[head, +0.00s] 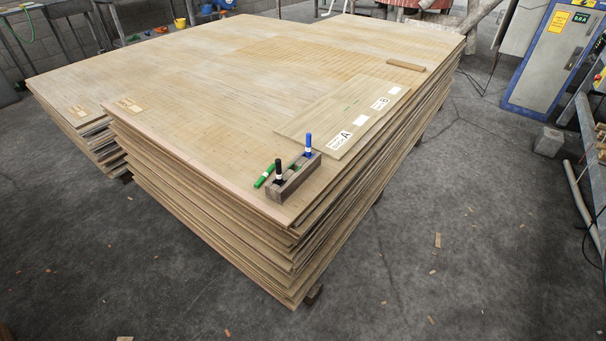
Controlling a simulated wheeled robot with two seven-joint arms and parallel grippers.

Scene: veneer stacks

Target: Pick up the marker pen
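A green marker pen (264,176) lies tilted against the left side of a small dark wooden holder block (297,180); I cannot tell whether it rests on the veneer or leans on the block. A black marker (278,172) stands upright at the near end of the block. A blue marker (308,145) stands upright at its far end. The block sits on the large veneer stack (200,130), close to its near corner. Neither of my grippers shows in the head view.
A sample board (345,120) with white labels A and B lies behind the block. A small wooden strip (406,65) lies farther back. A second stack (75,120) stands at left. A blue cabinet (550,60) is at right. Small scraps dot the open floor (420,220).

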